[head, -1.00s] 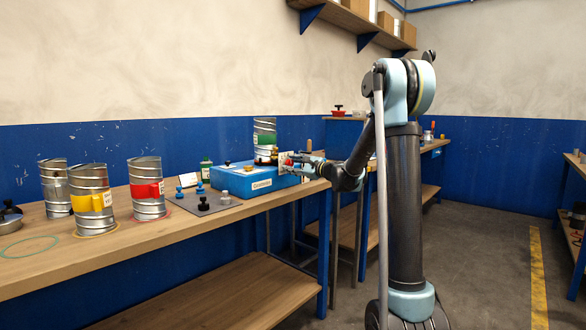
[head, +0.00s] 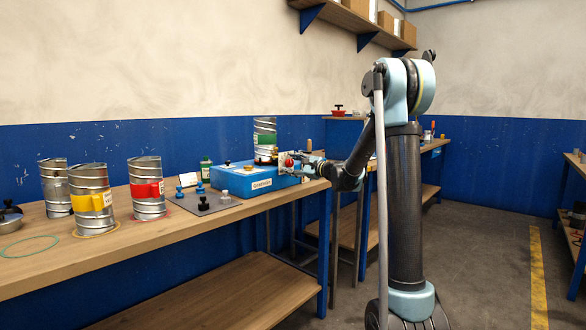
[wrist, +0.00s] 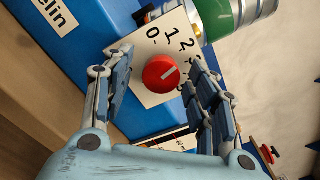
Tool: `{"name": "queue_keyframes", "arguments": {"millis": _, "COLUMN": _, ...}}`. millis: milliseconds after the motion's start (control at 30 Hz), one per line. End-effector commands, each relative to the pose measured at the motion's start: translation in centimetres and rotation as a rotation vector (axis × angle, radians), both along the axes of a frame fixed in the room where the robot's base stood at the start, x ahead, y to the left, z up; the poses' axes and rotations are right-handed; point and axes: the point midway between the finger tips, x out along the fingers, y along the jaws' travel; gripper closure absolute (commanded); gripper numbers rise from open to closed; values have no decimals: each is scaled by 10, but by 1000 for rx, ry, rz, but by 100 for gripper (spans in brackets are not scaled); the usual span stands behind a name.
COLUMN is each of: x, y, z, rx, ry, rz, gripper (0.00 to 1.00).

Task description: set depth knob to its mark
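The red depth knob (wrist: 160,74) sits on a white dial plate (wrist: 150,48) with printed numbers 0, 1, 2 and a partly seen further figure. A pale pointer line on the knob slants to the upper right, roughly towards the higher numbers. The plate is on the end face of a blue box (head: 240,182), where the red knob also shows in the head view (head: 288,161). My gripper (wrist: 158,72) is open, with one finger on each side of the knob. A gap shows on both sides in the wrist view. I cannot tell which mark is the target.
A green-banded can (head: 265,133) stands at the back of the box. Cans with yellow (head: 93,202) and red (head: 147,190) bands stand further left on the wooden bench (head: 40,262). A grey mat (head: 190,208) with several small knobs lies before the box.

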Motion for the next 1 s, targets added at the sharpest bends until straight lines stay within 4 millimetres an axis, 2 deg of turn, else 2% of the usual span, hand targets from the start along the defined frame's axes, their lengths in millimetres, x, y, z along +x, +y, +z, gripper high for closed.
{"name": "queue_keyframes", "arguments": {"millis": 233, "x": 0, "y": -1, "z": 0, "rx": 0, "ry": 0, "rz": -1, "gripper": 47}}
{"name": "queue_keyframes", "arguments": {"millis": 367, "x": -6, "y": -10, "z": 0, "rx": 1, "ry": 0, "rz": -2, "gripper": 47}}
{"name": "queue_keyframes", "arguments": {"millis": 800, "x": -54, "y": -72, "z": -1, "rx": 0, "ry": 1, "rz": -2, "gripper": 47}}
{"name": "queue_keyframes", "arguments": {"millis": 1000, "x": -68, "y": -90, "z": -1, "rx": 0, "ry": 1, "rz": -2, "gripper": 47}}
